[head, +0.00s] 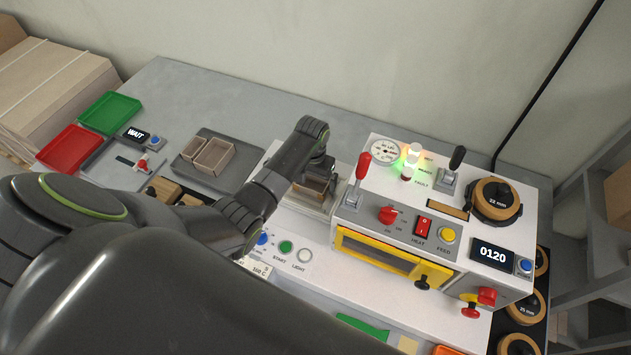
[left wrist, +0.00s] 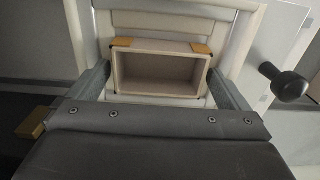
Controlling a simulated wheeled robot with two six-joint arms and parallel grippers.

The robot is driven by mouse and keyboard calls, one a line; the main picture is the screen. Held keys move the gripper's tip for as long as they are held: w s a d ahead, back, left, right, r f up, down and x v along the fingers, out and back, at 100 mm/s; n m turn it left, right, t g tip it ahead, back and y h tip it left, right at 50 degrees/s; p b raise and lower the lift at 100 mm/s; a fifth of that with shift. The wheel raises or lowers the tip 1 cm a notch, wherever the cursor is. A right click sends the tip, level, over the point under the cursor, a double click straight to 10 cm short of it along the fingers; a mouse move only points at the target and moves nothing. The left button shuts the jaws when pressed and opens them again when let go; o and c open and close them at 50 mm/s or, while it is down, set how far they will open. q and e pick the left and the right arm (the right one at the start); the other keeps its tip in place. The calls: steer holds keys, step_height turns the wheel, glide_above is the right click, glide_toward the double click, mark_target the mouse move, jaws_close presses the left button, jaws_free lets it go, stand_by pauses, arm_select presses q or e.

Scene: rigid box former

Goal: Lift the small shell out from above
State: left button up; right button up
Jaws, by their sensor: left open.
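The small shell (left wrist: 158,73) is an open-topped, pale cardboard-coloured box with tan patches at two corners. It sits in the machine's pale former cavity, and part of it shows in the head view (head: 313,184) beneath the wrist. My left gripper (left wrist: 160,68) is open above the shell, with one finger at each short side. A narrow gap seems to separate the fingers from the walls; contact is hard to judge. In the head view the left gripper (head: 318,173) points down into the cavity, and its fingertips are mostly hidden. My right gripper is out of view.
The machine's red-knobbed lever (head: 362,168) and yellow-framed window (head: 377,254) stand right of the gripper. A grey tray (head: 232,146) with two open boxes lies to the left. Green (head: 110,112) and red (head: 70,147) trays lie farther left. A black knob (left wrist: 286,82) sits beside the right finger.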

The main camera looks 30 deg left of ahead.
arm_select(q)
steer(key=shift+f, duration=0.15)
steer(key=shift+s, duration=0.1)
steer(key=shift+s+r, duration=0.2)
steer(key=shift+r, duration=0.05)
steer(key=shift+c, duration=0.4)
steer(key=shift+s, duration=0.1)
steer(key=c, duration=0.5)
steer(key=shift+c, duration=1.6)
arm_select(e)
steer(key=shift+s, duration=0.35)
